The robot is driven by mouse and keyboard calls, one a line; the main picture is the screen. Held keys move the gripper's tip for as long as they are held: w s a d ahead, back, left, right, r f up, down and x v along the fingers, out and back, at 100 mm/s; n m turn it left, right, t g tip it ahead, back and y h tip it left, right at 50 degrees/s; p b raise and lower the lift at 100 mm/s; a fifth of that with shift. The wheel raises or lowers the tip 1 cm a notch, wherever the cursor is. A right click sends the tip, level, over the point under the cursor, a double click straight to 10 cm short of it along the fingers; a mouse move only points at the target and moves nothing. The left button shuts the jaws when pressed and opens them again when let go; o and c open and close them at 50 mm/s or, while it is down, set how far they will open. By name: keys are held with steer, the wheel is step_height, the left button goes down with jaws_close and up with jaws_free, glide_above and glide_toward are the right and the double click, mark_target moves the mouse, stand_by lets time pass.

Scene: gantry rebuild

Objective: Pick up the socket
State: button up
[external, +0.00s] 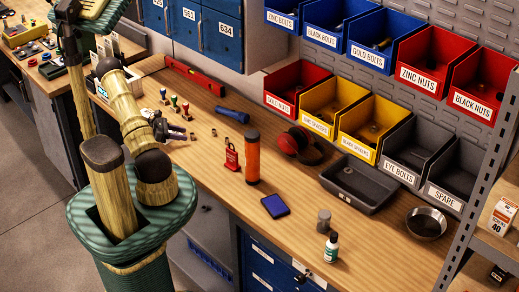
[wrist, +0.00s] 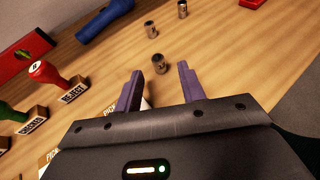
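Several small metal sockets lie in the wrist view. The nearest socket (wrist: 160,63) stands just beyond my gripper (wrist: 160,76), roughly in line with the gap between its fingertips. A second socket (wrist: 150,28) stands a little farther off, and a third socket (wrist: 182,9) is near the top edge. My gripper's purple fingers are apart with nothing between them. In the external view my gripper (external: 180,133) is low over the workbench, with a small socket (external: 214,132) to its right. I cannot tell which socket is meant.
On the workbench (external: 300,222), stamps (external: 174,101) and a blue flashlight (external: 232,114) lie near my gripper. A red padlock tag (external: 231,157) and an orange cylinder (external: 252,158) stand to the right. Colored bins (external: 300,91) line the back. Bare wood surrounds the sockets.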

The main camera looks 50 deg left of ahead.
mark_target(193, 139)
steer(key=p+x, duration=0.1)
steer(key=x, duration=0.1)
steer(key=p+x, duration=0.1)
steer(key=x, duration=0.1)
steer(key=shift+w+r, duration=0.3)
steer(key=shift+r, duration=0.05)
steer(key=shift+w+d+f, duration=0.25)
steer(key=shift+w+f, duration=0.05)
steer(key=shift+w, duration=0.05)
steer(key=shift+c, duration=0.4)
jaws_close()
